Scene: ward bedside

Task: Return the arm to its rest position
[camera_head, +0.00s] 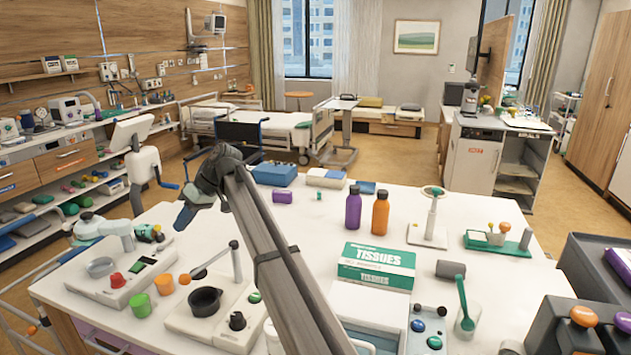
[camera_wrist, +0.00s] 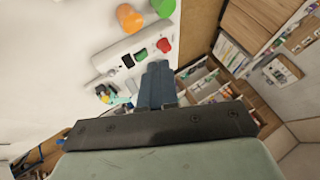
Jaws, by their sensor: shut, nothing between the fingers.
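My arm reaches from the bottom of the head view up and to the left across the white table (camera_head: 330,225). My gripper (camera_head: 184,217) hangs at its far end, pointing down near the table's far left edge. In the wrist view my gripper (camera_wrist: 157,72) shows two blue-grey fingers together, shut and empty. They are above the edge side of the table, close to a white panel with a red knob (camera_wrist: 163,46). Whether the fingertips touch anything below cannot be told, but no contact shows.
Near my arm stand a black pot (camera_head: 205,301), a green cup (camera_head: 140,305) and an orange cup (camera_head: 165,284). A tissue box (camera_head: 376,267), purple bottle (camera_head: 353,207) and orange bottle (camera_head: 380,212) stand right of it. A shelf unit (camera_head: 60,190) is at the left.

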